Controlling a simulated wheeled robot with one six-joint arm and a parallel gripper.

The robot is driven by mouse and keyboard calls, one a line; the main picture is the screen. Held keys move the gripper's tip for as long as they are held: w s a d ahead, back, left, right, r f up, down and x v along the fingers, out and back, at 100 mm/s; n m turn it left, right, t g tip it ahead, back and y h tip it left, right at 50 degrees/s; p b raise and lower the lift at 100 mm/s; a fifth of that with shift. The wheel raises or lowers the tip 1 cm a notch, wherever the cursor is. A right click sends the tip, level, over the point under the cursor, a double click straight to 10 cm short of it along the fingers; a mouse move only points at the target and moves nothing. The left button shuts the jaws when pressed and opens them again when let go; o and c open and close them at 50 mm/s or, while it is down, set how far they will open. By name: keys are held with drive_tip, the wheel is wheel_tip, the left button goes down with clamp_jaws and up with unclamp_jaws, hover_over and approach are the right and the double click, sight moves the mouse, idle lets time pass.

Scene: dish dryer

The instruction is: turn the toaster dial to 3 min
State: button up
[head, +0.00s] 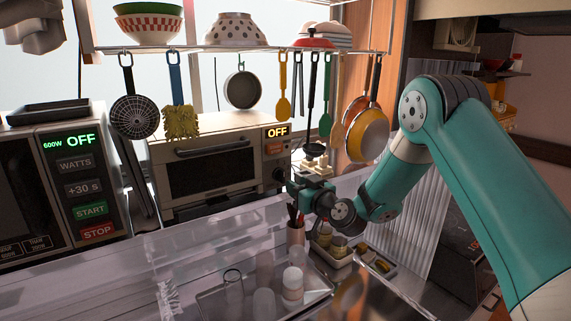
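The toaster oven (215,150) stands at the back of the counter, left of my arm. It is cream with a dark glass door and a horizontal handle. Its small display (277,132) reads OFF at the top right of its front. A dark round knob (279,174), which looks like the dial, sits low on the right panel. Its marks are too small to read. My gripper (315,163) is just right of the toaster's front, apart from the knob in the picture.
A microwave (72,180) stands at the left, its display reading OFF. Utensils and pans, including a yellow pan (367,135), hang from the shelf above. A clear panel crosses the foreground.

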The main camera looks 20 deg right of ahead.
sight(284, 177)
drive_tip(key=p+x, duration=0.2)
drive_tip(key=x, duration=0.4)
drive_tip(key=shift+w+a+p, duration=0.1)
drive_tip(key=shift+w+p, duration=0.2)
drive_tip(key=shift+p, duration=0.05)
clamp_jaws()
